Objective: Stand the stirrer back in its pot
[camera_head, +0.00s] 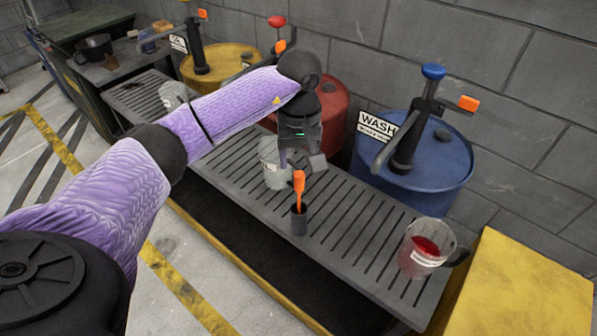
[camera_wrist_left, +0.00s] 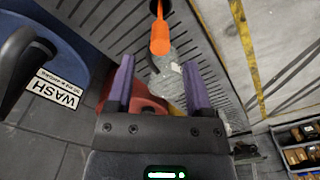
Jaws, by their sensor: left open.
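The orange stirrer (camera_head: 299,188) stands upright in a small dark pot (camera_head: 299,222) on the slatted grey bench, its lower end hidden inside the pot. My left gripper (camera_head: 301,161) is open and empty just above and behind the stirrer's top. In the left wrist view the stirrer (camera_wrist_left: 160,38) lies ahead of the gap between the two purple fingers (camera_wrist_left: 158,64), apart from both. Only a bit of the pot (camera_wrist_left: 155,6) shows at that view's top edge. My right gripper is in neither view.
A clear jug (camera_head: 270,172) stands close behind my left gripper. A jug of red liquid (camera_head: 424,250) is at the bench's right end. Blue (camera_head: 430,170), red (camera_head: 333,115) and yellow (camera_head: 225,60) drums with taps line the wall. The slats (camera_head: 350,225) right of the pot are clear.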

